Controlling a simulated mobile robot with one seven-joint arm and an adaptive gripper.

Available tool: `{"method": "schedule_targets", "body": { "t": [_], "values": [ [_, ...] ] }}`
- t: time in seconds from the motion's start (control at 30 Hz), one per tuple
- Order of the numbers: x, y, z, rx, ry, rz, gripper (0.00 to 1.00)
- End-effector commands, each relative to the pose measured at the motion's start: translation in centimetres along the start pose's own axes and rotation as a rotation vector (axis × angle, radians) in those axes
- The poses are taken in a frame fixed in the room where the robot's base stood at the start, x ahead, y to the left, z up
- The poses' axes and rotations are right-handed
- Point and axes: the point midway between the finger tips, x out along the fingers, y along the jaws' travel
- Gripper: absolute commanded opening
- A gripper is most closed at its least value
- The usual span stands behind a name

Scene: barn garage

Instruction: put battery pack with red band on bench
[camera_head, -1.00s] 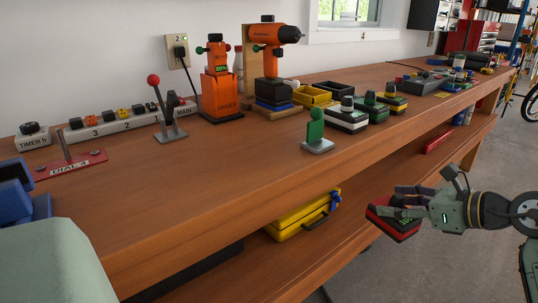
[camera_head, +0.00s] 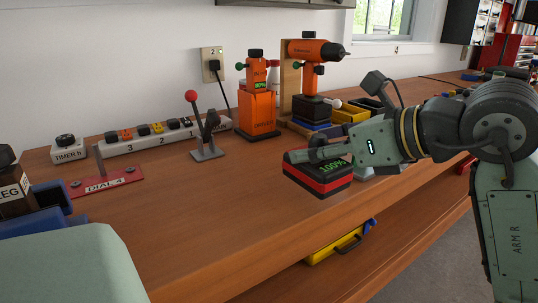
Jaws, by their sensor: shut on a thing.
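The battery pack with the red band (camera_head: 318,177) is black with a red stripe around it and a green "100%" readout on top. My gripper (camera_head: 318,153) is shut on it, coming from the right. The pack is over the front part of the wooden bench (camera_head: 225,208), low above the top or touching it; I cannot tell which. My gripper and arm hide part of the bench behind the pack.
A power strip (camera_head: 150,137) and the red DIAL 4 plate (camera_head: 101,186) lie left. Bare bench is left of the pack. A yellow case (camera_head: 338,245) sits on the lower shelf.

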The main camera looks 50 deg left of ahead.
Motion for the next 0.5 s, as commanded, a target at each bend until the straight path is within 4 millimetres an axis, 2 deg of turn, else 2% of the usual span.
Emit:
{"method": "schedule_targets", "body": {
  "t": [0.1, 0.3, 0.5],
  "values": [
    [3.0, 0.6, 1.4, -0.001, -0.002, 0.007, 0.16],
    [7.3, 1.2, 3.0, 0.001, -0.002, 0.005, 0.16],
    [9.2, 1.3, 3.5, 0.001, -0.003, 0.0, 0.16]
  ]
}}
